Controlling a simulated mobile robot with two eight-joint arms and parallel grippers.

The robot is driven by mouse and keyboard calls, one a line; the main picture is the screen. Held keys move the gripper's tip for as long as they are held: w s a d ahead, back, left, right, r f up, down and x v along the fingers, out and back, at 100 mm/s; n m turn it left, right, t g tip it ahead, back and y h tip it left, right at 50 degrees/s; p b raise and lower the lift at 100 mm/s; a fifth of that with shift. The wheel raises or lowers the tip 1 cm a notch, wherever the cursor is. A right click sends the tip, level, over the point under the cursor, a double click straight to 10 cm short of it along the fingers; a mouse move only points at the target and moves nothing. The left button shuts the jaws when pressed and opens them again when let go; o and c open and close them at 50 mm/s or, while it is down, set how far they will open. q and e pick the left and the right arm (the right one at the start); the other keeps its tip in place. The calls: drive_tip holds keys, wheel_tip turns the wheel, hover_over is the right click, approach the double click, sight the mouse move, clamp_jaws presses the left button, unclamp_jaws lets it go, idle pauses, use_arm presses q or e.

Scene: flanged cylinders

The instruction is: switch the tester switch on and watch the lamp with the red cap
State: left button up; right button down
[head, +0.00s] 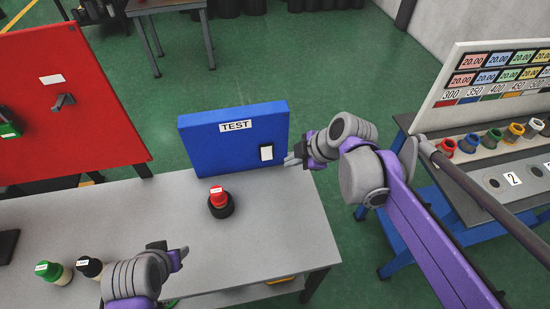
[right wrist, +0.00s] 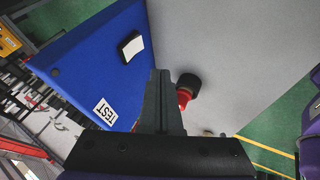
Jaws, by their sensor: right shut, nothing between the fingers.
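The blue tester panel (head: 215,150) marked TEST stands on the grey table. Its white, dark-framed switch (head: 266,152) is at the lower right of its face; the switch also shows in the right wrist view (right wrist: 131,46). Which way it is set I cannot tell. The lamp with the red cap (head: 218,194) stands upright on a black base before the panel; I cannot tell whether it is lit. My right gripper (head: 291,160) is shut and empty, just right of the switch, with no clear contact. My left gripper (head: 182,253) is low over the table; its opening is unclear.
A green-capped cylinder (head: 48,268) and a black one with a white label (head: 89,266) stand at the table's left front. A red panel (head: 60,110) with a lever rises at left. A side bench at right holds several coloured flanged cylinders. The table right of the lamp is clear.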

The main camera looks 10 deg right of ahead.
sight(267, 153)
drive_tip(key=shift+f, duration=0.1)
use_arm(q)
drive_tip(key=shift+s+f+b, duration=0.3)
drive_tip(key=shift+f+b, duration=0.15)
drive_tip(key=shift+f, duration=0.25)
use_arm(e)
drive_tip(key=shift+w+a+f, duration=0.6)
drive_tip(key=shift+w+f, duration=0.8)
drive_tip(key=shift+f, duration=0.05)
drive_tip(key=shift+w+a+f, duration=0.55)
drive_tip(key=shift+w+f, duration=0.9)
drive_tip(key=shift+w+a+f, duration=0.6)
drive_tip(key=shift+w+f, duration=0.8)
drive_tip(key=shift+f, duration=0.05)
use_arm(q)
drive_tip(key=shift+w+r, duration=0.15)
drive_tip(key=shift+r, duration=0.15)
use_arm(e)
drive_tip(key=shift+s, duration=0.1)
